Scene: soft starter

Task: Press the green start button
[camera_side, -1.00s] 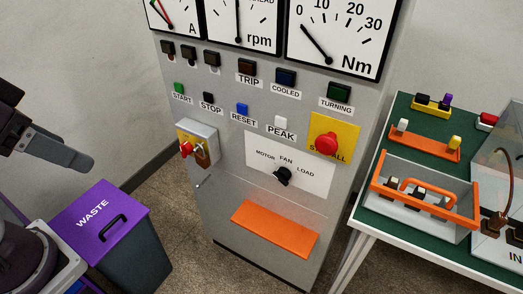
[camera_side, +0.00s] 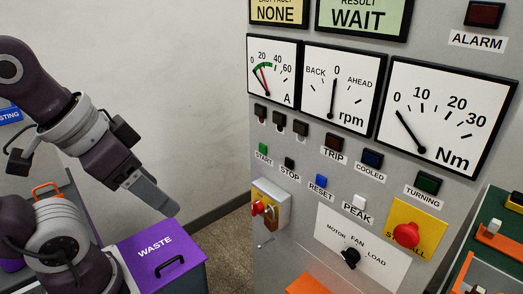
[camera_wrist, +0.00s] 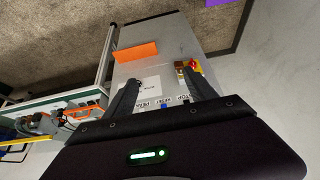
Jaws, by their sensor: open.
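The green start button (camera_side: 263,148) sits on the grey panel (camera_side: 272,190) at the left end of a row of buttons, above its START label. The dark stop button (camera_side: 289,162) is just right of it. My gripper (camera_side: 168,208) is left of the panel, pointing down and right, clear of the button. The side view shows its fingers nearly edge-on. In the wrist view my gripper (camera_wrist: 163,82) has two fingers spread apart with nothing between them. The start button cannot be made out there; my gripper body covers that part of the panel.
A purple-lidded waste bin (camera_side: 155,247) stands below my gripper. A red switch on a yellow plate (camera_side: 258,208) juts out below the start button. A blue reset button (camera_side: 321,181) and a red mushroom button (camera_side: 405,235) are farther right. Open space separates my gripper from the panel.

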